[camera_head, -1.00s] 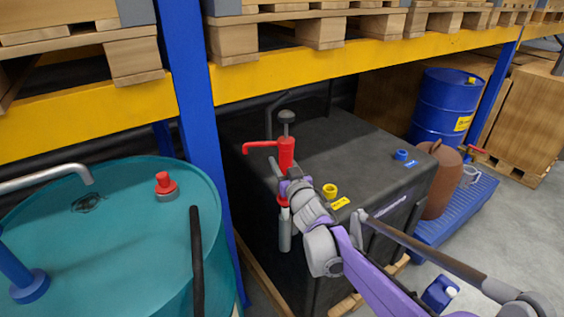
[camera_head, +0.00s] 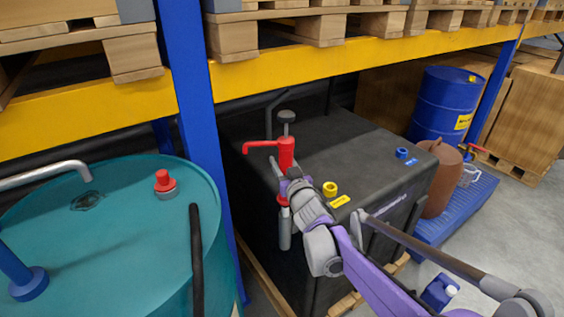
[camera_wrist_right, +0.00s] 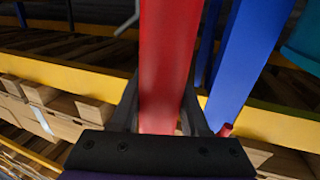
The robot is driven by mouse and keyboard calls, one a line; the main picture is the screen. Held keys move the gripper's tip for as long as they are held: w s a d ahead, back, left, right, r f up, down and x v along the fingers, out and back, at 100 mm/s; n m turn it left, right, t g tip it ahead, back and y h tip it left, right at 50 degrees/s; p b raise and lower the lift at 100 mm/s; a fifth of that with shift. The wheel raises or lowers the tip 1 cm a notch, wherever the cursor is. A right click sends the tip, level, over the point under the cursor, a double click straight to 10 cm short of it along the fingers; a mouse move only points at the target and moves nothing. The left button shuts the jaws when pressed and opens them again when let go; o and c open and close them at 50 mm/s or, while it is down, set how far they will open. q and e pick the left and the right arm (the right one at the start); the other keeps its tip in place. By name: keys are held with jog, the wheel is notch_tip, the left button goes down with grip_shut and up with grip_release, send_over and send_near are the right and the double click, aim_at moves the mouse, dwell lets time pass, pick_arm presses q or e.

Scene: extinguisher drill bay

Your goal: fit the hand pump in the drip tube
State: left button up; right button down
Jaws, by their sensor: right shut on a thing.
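The hand pump (camera_head: 286,153) has a red body, a grey knob on top, a red spout pointing left and a grey lower tube. It looks upright in the head view, in front of the black tank. My right gripper (camera_head: 285,186) is shut on its red body, which also shows between the fingers in the right wrist view (camera_wrist_right: 165,70). A dark upright tube (camera_head: 197,262) stands at the front of the teal drum; I cannot tell whether it is the drip tube. The pump is apart from it. My left gripper is not in view.
The teal drum (camera_head: 120,250) carries a red cap (camera_head: 165,185) and a grey spout (camera_head: 45,176). A blue rack post (camera_head: 197,120) rises between drum and black tank (camera_head: 370,150). A yellow beam (camera_head: 350,60) crosses above. A blue drum (camera_head: 443,100) stands at the right.

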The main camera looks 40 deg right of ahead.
notch_tip(320, 180, down, 6)
jog(key=b, duration=0.4)
dwell(4.3)
jog(key=shift+c, duration=1.6)
grip_release()
jog(key=shift+s, duration=0.15)
jog(key=p+v, duration=0.2)
jog(key=v, duration=0.6)
jog(key=shift+s+a, duration=0.15)
jog(key=shift+s, duration=0.2)
